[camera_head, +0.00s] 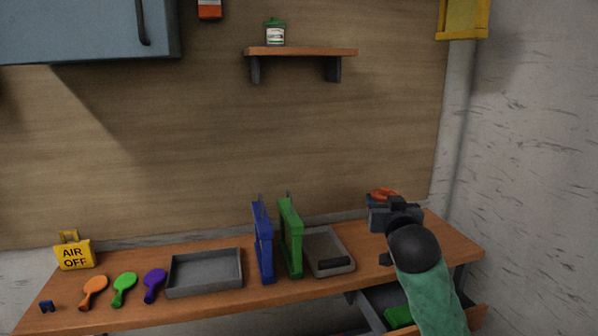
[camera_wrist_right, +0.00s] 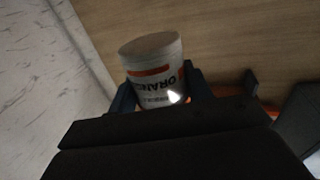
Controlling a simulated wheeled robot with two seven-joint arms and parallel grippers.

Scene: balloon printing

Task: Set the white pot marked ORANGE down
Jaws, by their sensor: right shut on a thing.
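The white pot (camera_wrist_right: 154,72) marked ORANGE, with an orange band, shows in the right wrist view, tilted in the picture. My right gripper (camera_wrist_right: 160,88) is shut on it, one dark finger on each side. In the head view my right gripper (camera_head: 394,214) is over the right end of the wooden workbench (camera_head: 440,240). An orange-red thing (camera_head: 381,194) shows just behind the gripper. My left gripper is not in view.
A grey tray with a dark handle (camera_head: 328,250), green stand (camera_head: 290,237) and blue stand (camera_head: 263,243) stand left of the gripper. An open drawer (camera_head: 375,310) is below my arm. A wall shelf (camera_head: 300,51) holds a green-lidded pot (camera_head: 275,34).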

